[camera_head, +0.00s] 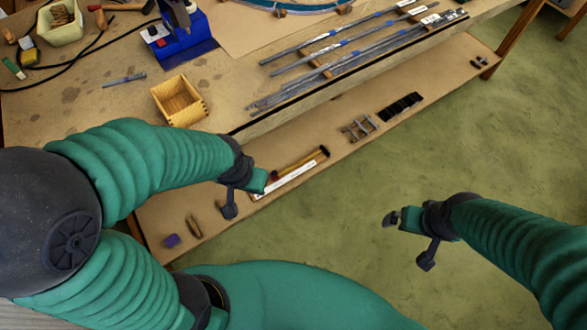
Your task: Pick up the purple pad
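The small purple pad (172,241) lies on the brown lower shelf (222,222), near its left end. A thin brown tool (193,226) lies just to its right. My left gripper (245,197) is over the shelf, up and to the right of the pad and apart from it. Its fingers are spread and nothing shows between them. My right gripper (408,241) is over the green floor, far to the right of the pad. It is open and empty.
The workbench (110,104) above the shelf holds a wooden box (180,99), a blue grinder (184,42) and several lead strips (345,55). A ruler (285,180), small metal pieces (359,129) and black blocks (401,106) lie on the shelf. The green floor (480,150) is clear.

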